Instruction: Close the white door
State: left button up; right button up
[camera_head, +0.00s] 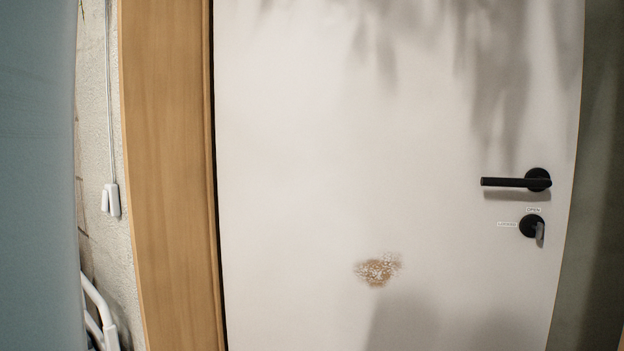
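The white door (330,140) fills most of the head view. Its left edge runs along a wooden frame (165,150), with a thin dark gap between them. A black lever handle (515,182) sits near the door's right edge, pointing left, with a black round lock knob (531,227) and small labels below it. A brown worn patch (378,269) marks the lower middle. Shadows fall on the door. I cannot tell how far the door stands from its frame on the right. Neither of my grippers is in view.
A grey-green surface (602,150) lies beyond the door's right edge. A rough pale wall (97,80) with a white cord switch (112,199) and white tubes (100,310) is left of the frame. A blurred blue-grey surface (38,180) fills the far left.

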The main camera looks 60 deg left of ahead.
aim_at(356, 140)
jog(key=u, duration=1.45)
jog(key=i+j+z, duration=0.1)
jog(key=i+j, duration=0.15)
jog(key=i+j+z, duration=0.15)
jog(key=i+j, duration=0.15)
jog(key=j, duration=0.15)
jog(key=i+j+z, duration=0.1)
jog(key=j, duration=0.3)
jog(key=i, duration=0.1)
